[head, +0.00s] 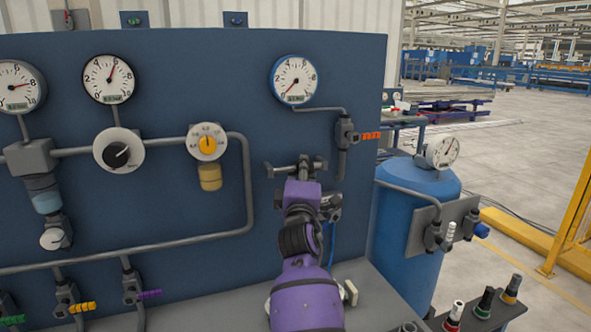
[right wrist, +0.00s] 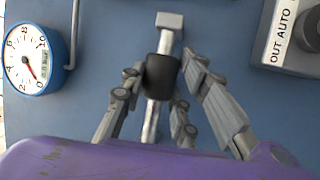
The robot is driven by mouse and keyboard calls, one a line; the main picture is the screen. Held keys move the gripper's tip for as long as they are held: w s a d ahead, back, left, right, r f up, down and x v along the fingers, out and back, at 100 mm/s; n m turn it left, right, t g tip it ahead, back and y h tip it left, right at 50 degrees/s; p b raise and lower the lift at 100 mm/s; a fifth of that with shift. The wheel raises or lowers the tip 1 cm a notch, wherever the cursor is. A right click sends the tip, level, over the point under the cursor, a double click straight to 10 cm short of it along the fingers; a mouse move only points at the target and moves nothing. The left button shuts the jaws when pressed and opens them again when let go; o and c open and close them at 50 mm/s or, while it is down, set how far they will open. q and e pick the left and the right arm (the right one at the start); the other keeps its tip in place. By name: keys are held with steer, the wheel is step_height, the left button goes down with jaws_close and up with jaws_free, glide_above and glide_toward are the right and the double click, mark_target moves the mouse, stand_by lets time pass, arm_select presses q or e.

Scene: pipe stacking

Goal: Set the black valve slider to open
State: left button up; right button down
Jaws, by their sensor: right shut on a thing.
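The black valve slider (right wrist: 161,72) is a dark sleeve around a bright metal rod (right wrist: 151,121) in the right wrist view. The rod's far end meets a pale grey block (right wrist: 169,20), with a short bare length of rod between block and sleeve. My right gripper (right wrist: 163,78) has its grey jointed fingers on both sides of the sleeve and is shut on it. In the head view my right gripper (head: 304,172) reaches the blue panel below the blue-rimmed gauge (head: 295,80). My purple wrist hides most of the slider there. My left gripper is not in view.
The blue panel (head: 200,85) carries several gauges, knobs and grey pipes. A valve with an orange handle (head: 371,135) sits just above right of my gripper. A blue tank (head: 405,235) stands to the right. A box labelled OUT AUTO (right wrist: 285,38) is beside the slider.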

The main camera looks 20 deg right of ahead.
steer(key=c, duration=1.7)
jaws_free()
steer(key=shift+d, duration=0.2)
steer(key=o, duration=0.3)
steer(key=shift+d, duration=0.15)
steer(key=shift+o, duration=0.2)
steer(key=shift+s+a+f, duration=0.1)
steer(key=shift+s+a, duration=0.15)
steer(key=v, duration=1.1)
steer(key=shift+s, duration=0.25)
steer(key=shift+f, duration=0.1)
